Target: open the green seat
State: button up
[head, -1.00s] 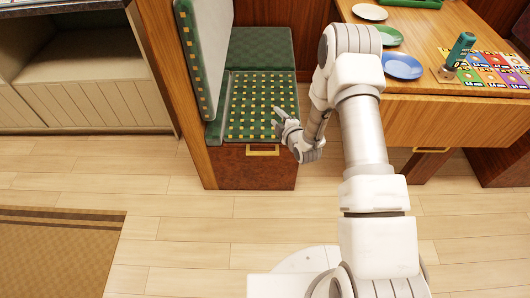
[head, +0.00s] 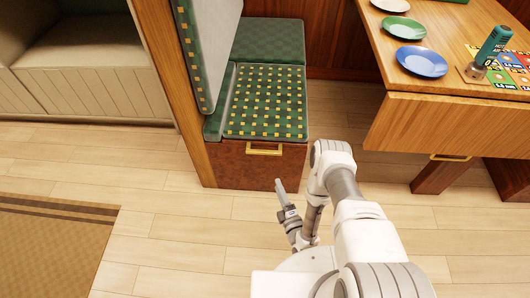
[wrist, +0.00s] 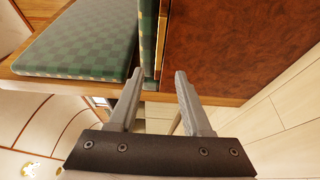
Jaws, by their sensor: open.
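The green seat (head: 264,103) has a green cushion with yellow squares lying flat on a dark burl wood base (head: 230,165). A brass handle (head: 264,149) is on the upper front of the base. My gripper (head: 280,187) is low in front of the base, below the handle and apart from it, with nothing held. In the wrist view my gripper (wrist: 156,85) shows two spread fingers with an empty gap. Beyond them are a burl wood panel (wrist: 235,45) and checked green upholstery (wrist: 90,38). The handle does not show in the wrist view.
A wooden table (head: 440,125) stands to the right, with a blue plate (head: 421,62), a green plate (head: 403,28) and a teal-handled tool (head: 494,45). A wooden post (head: 170,80) borders the seat's left. The floor before the seat is clear.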

aim_at(265, 154)
jog(key=b+x, duration=0.6)
jog(key=x, duration=1.1)
grip_shut()
dwell(0.9)
